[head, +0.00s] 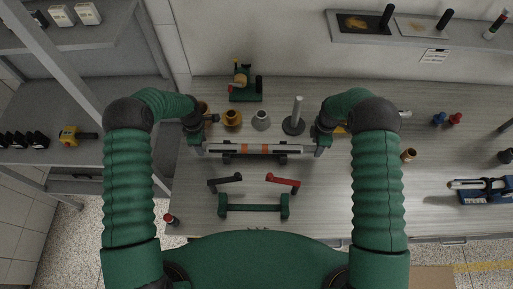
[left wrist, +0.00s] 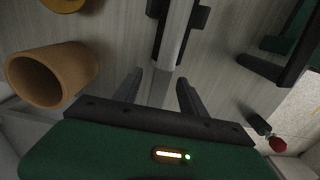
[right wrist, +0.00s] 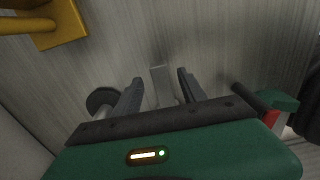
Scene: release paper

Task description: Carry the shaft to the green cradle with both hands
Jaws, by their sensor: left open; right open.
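The shaft (head: 255,148), pale with orange bands, lies left to right on a dark stand (head: 283,154). The green cradle (head: 253,208) stands in front of it, nearer my body, with nothing on it. My left gripper (head: 201,147) is open at the shaft's left end; in the left wrist view the shaft (left wrist: 174,40) runs down between its spread fingers (left wrist: 160,85). My right gripper (head: 320,147) is open at the right end; in the right wrist view the grey shaft end (right wrist: 160,82) shows between its fingers (right wrist: 158,85). Finger contact cannot be told.
A black handle (head: 225,181) and a red-and-black handle (head: 284,181) lie between stand and cradle. Behind the shaft are an orange cup (head: 232,118), a grey cup (head: 261,121) and a black-based post (head: 295,122). A blue fixture (head: 484,191) sits far right.

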